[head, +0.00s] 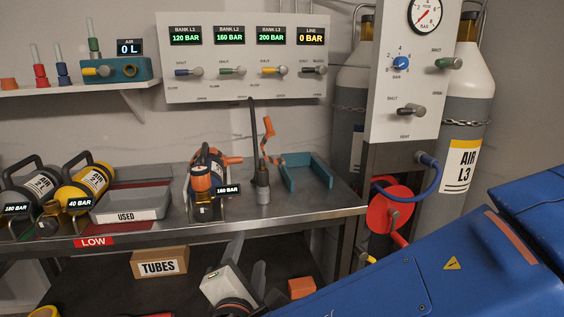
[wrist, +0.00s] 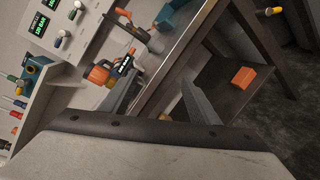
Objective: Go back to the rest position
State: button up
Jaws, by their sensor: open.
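My gripper (head: 248,258) hangs low in front of the bench (head: 330,211), below the front edge of its top, with its two grey fingers apart. In the wrist view my gripper (wrist: 158,92) also shows spread fingers with nothing between them. My blue arm reaches in from the lower right of the head view. No marker for a rest position shows.
The TUBES box (head: 160,262) and an orange block (head: 301,287) sit on the lower shelf.

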jog(key=w+d+f+m+g+h, duration=0.2)
jog(key=d+m+g+h, duration=0.15)
jog(key=d, duration=0.75)
jog(key=w+d+f+m+g+h, duration=0.25)
jog(key=d+m, duration=0.25)
jog(key=d, duration=0.7)
jog(key=s+d+f+m+g+y, duration=0.3)
jog(key=s+d+m+g+y, duration=0.2)
jog(key=s+d+m, duration=0.8)
jog(key=shift+s+d+f+m+g+y, duration=0.15)
jog(key=shift+d+f+m+g+y, duration=0.3)
jog(key=shift+m, duration=0.8)
